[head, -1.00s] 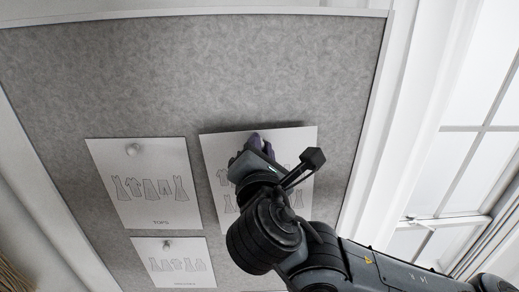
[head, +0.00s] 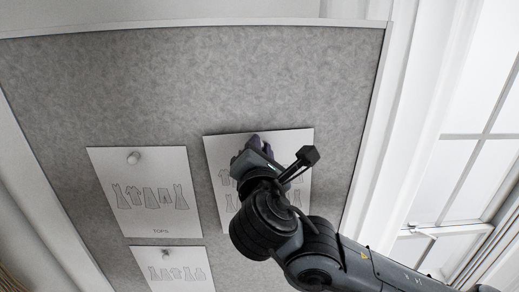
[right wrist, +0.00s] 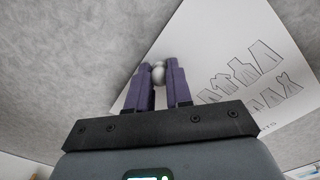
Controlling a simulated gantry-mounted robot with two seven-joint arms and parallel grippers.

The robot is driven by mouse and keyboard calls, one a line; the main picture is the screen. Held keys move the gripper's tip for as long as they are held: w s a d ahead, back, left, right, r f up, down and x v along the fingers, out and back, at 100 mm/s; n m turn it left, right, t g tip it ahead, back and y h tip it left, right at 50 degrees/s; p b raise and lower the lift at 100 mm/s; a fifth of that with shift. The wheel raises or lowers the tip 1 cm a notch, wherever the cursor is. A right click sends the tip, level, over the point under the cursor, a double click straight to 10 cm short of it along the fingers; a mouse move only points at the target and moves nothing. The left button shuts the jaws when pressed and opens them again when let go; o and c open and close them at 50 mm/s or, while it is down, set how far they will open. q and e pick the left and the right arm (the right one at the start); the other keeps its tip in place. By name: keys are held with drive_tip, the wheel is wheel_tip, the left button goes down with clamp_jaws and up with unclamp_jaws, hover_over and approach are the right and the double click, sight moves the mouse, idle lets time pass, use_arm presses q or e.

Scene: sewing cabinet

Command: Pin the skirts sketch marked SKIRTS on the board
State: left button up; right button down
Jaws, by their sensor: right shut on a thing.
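A white sheet (head: 299,150) with garment drawings lies over the grey board (head: 210,75), right of the TOPS sheet. I cannot tell whether the pin's point is in the board. My left gripper is not in view.
The TOPS sheet (head: 150,215) hangs on the board by a white pin (head: 133,158). Another pinned sheet (head: 173,272) hangs below it. The board's upper part is bare. A window (head: 465,160) stands to the right.

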drive_tip(key=shift+w, duration=0.35)
idle(0.7)
drive_tip(key=c, duration=0.9)
unclamp_jaws()
drive_tip(key=shift+c, duration=0.2)
drive_tip(key=shift+s, duration=0.1)
